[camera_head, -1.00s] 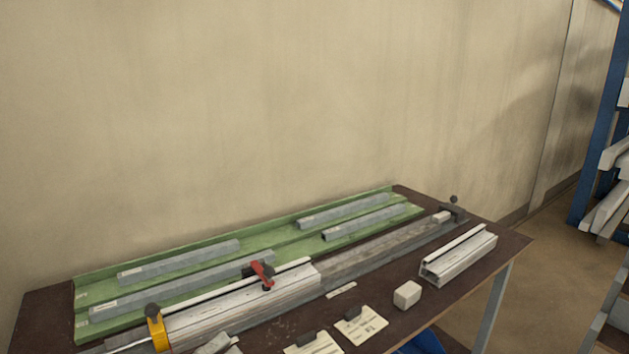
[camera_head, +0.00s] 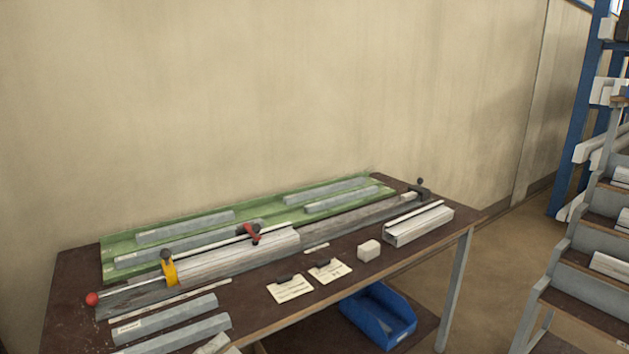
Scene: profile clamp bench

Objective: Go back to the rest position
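Neither of my grippers is in the head view, and no part of my arms shows. The bench (camera_head: 75,316) stands against the wall. A green tray (camera_head: 270,208) lies along its back with several grey profiles in it. In front of the tray is a long clamp fixture (camera_head: 240,256) with a yellow clamp (camera_head: 169,268), a red-handled clamp (camera_head: 252,233), a red ball knob (camera_head: 92,299) and a dark end stop (camera_head: 420,190). Two grey profiles (camera_head: 165,318) lie at the front left.
A short profile block (camera_head: 418,224) and a small pale block (camera_head: 369,250) lie at the right. Two tagged cards (camera_head: 290,289) lie at the front edge. A blue bin (camera_head: 380,316) sits below. A stepped rack (camera_head: 575,285) and blue shelving (camera_head: 574,135) stand right, with open floor between.

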